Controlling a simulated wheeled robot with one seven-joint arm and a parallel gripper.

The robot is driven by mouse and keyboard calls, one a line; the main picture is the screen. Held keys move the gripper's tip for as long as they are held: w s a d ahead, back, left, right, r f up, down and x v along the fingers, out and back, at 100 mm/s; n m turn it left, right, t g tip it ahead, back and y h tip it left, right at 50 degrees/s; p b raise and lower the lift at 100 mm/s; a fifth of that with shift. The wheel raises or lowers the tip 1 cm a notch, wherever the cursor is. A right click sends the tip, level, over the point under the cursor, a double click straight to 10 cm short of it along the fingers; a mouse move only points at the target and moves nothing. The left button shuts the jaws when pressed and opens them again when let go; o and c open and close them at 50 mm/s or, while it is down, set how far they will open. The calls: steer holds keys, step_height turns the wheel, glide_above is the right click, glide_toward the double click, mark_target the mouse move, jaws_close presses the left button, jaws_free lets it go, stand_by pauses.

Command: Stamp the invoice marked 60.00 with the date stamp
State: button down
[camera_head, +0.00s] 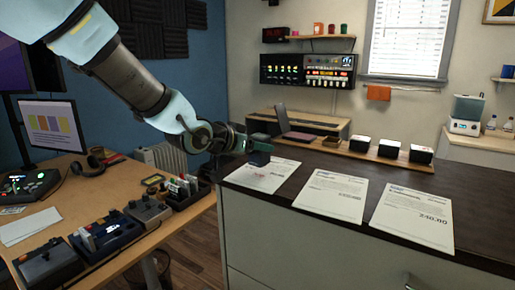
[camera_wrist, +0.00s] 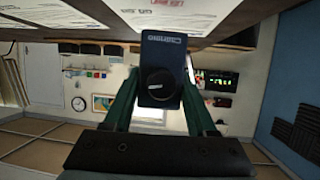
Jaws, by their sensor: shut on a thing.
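My gripper (camera_head: 240,145) is shut on a dark blue block-shaped stamp (camera_head: 259,158), at the left end of the counter by the far edge of the left invoice (camera_head: 258,172). The stamp (camera_wrist: 160,45) also shows between the fingers (camera_wrist: 160,98) in the wrist view, with a round dial and a light label. The left invoice bears a faint reddish mark. The middle invoice (camera_head: 330,192) has an unreadable total; the right invoice (camera_head: 412,213) reads 240.00. A sheet (camera_wrist: 190,14) with large, partly legible figures lies beyond the stamp in the wrist view. I cannot tell whether the stamp touches paper.
A wooden tray (camera_head: 347,150) with several white-topped dark boxes stands behind the invoices. A wooden desk (camera_head: 100,185) at the left holds a headset (camera_head: 88,166), devices and a dark organiser (camera_head: 187,192). The counter's dark front strip (camera_head: 470,262) is bare.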

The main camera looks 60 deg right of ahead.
mark_target(257, 136)
steer(key=shift+r+p, duration=1.35)
steer(key=shift+r, duration=0.7)
